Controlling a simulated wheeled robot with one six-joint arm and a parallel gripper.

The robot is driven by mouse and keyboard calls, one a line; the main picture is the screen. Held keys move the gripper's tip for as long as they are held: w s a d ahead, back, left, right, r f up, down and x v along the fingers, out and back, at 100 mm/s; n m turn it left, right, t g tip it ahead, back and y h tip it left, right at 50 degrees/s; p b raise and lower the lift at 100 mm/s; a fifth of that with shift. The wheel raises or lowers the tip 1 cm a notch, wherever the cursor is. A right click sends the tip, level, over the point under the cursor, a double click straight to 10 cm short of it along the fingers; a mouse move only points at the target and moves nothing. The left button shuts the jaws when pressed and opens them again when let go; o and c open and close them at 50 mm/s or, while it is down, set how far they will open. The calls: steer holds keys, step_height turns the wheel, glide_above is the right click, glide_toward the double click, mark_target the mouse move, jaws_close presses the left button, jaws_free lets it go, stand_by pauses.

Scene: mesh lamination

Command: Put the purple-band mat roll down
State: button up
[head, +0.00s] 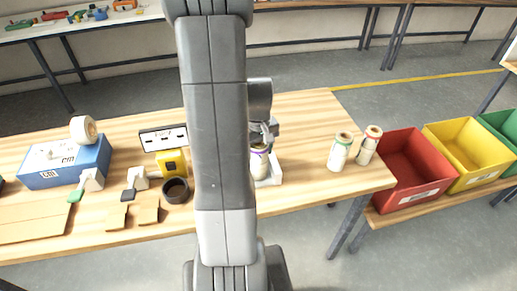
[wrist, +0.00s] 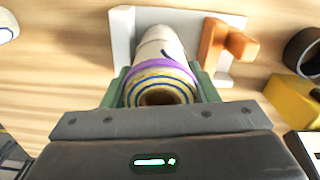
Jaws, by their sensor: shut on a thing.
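The purple-band mat roll (wrist: 163,64) is a pale roll with a purple band near its near end, and in the wrist view its open hollow end faces me. My gripper (wrist: 162,92) is shut around it, with a green-grey finger on each side. In the head view the roll (head: 259,160) stands in or over a white holder (head: 272,178), partly hidden behind my arm. The holder also shows in the wrist view (wrist: 122,30), beyond the roll. I cannot tell whether the roll touches it. My gripper (head: 264,140) is mostly hidden there.
A green-band roll (head: 340,152) and a red-band roll (head: 368,145) stand on the table's right. Red (head: 405,170) and yellow (head: 465,152) bins sit beyond the right edge. A black tape roll (head: 176,190) and a yellow tape measure (head: 171,163) lie left of the holder.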

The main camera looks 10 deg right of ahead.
steer(key=shift+f, duration=0.2)
steer(key=o, duration=1.1)
steer(key=shift+r, duration=0.1)
step_height(320, 180, up, 12)
steer(key=shift+r, duration=0.15)
